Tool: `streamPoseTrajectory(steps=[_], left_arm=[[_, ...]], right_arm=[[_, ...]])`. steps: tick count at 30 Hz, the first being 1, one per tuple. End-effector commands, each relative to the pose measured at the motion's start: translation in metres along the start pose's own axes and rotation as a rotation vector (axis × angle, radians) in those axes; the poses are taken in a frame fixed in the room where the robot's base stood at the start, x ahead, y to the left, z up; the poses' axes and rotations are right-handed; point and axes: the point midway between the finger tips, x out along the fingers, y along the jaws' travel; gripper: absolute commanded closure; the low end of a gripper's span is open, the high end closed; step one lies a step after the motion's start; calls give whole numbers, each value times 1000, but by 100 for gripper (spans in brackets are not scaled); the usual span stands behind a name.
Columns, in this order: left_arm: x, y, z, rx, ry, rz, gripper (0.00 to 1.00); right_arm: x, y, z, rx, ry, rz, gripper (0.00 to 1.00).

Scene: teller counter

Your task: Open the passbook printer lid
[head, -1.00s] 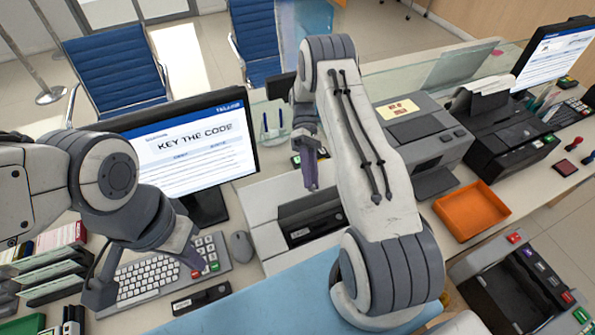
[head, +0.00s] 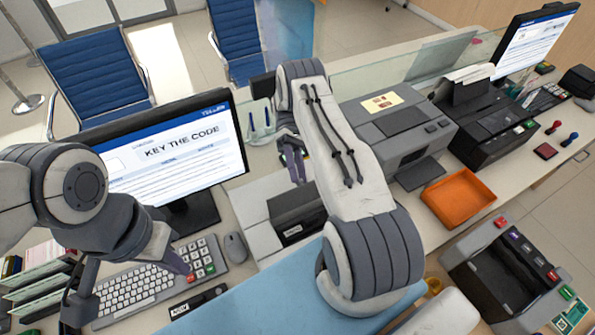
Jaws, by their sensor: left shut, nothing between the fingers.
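A grey box-shaped printer (head: 440,132) with a yellow label on its top stands at the back, right of centre; I take it to be the passbook printer. Its top looks flat and closed, and part of its left side is behind my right arm. My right gripper (head: 293,162) hangs left of this printer, above a white machine with a dark front, apart from the printer. Its fingers are small and close together, so their opening is unclear. My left gripper (head: 176,263) is shut and empty over the keyboard, far from the printer.
A monitor (head: 185,152) and a keyboard (head: 140,290) are at the left. The white machine (head: 262,240) sits at centre. An orange tray (head: 463,199) lies in front of the grey printer. A black printer (head: 485,124) stands right of it. A glass screen runs behind.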

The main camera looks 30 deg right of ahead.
Motion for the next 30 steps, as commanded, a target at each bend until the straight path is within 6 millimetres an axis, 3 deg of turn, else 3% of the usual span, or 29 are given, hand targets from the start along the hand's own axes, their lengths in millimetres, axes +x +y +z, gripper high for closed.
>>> streamPoseTrajectory(steps=[13, 22, 24, 30], left_arm=[[-4, 0, 0, 0, 0, 0, 100], [-47, 3, -3, 3, 0, 0, 100], [-32, 2, -2, 4, 1, 0, 100], [-17, 1, -1, 4, -1, 0, 100]], right_arm=[[-1, -3, 4, -1, 2, -1, 43], [-9, -34, 34, -1, 1, -1, 43], [-3, -26, 39, 1, 2, -5, 43], [13, -22, 75, 0, 3, -3, 43]])
